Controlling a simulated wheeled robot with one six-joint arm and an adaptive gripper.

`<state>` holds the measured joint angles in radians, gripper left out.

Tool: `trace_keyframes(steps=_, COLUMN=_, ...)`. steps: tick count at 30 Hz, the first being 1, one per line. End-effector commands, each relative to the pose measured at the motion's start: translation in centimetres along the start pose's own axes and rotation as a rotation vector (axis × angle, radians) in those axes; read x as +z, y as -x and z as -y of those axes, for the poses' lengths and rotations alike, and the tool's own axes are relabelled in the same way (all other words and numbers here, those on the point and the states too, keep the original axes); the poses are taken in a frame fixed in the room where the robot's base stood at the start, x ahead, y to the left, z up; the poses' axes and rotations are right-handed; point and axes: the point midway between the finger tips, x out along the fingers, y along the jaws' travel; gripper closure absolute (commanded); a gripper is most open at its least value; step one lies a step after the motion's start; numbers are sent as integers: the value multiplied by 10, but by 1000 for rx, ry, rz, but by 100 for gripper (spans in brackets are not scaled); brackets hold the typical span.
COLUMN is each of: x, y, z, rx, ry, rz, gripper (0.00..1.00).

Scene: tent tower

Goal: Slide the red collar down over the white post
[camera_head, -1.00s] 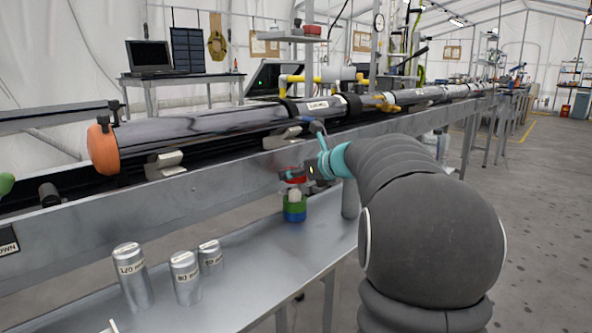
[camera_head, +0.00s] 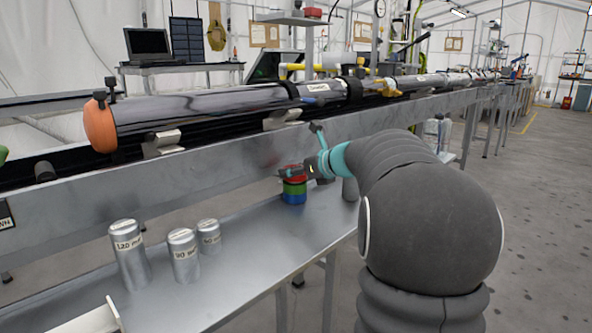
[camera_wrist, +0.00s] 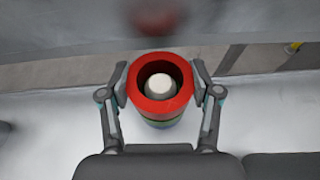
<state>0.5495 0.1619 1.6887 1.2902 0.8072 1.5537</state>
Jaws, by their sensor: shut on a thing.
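The red collar (camera_head: 294,174) is at the top of a stack on the metal shelf. In the wrist view the red collar (camera_wrist: 160,107) shows as a ring around the white post (camera_wrist: 158,86), whose round top sits inside the hole. Below the collar are a green collar (camera_head: 294,187) and a blue collar (camera_head: 294,198). My gripper (camera_head: 297,170) is shut on the red collar, with one finger on each side in the wrist view (camera_wrist: 160,84). In the head view the post is hidden by the collar.
Three labelled metal cylinders (camera_head: 184,255) stand on the shelf at the left. The shelf (camera_head: 245,250) is clear between. A metal beam (camera_head: 200,190) runs behind.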

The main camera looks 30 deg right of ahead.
Motion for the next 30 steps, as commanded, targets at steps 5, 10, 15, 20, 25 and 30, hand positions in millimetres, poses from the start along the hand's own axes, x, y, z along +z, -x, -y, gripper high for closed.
trace_keyframes(steps=5, x=0, y=0, z=0, rx=0, ry=0, rz=0, gripper=76)
trace_keyframes(steps=10, x=-3, y=-1, z=0, rx=0, ry=-1, rz=1, gripper=76)
trace_keyframes(steps=15, x=-6, y=-2, z=0, rx=0, ry=0, rz=1, gripper=76)
trace_keyframes(steps=20, x=-6, y=-2, z=0, rx=0, ry=0, rz=1, gripper=76)
trace_keyframes(steps=25, x=-6, y=-2, z=0, rx=0, ry=0, rz=1, gripper=15)
trace_keyframes(steps=30, x=-6, y=-2, z=0, rx=0, ry=0, rz=0, gripper=8)
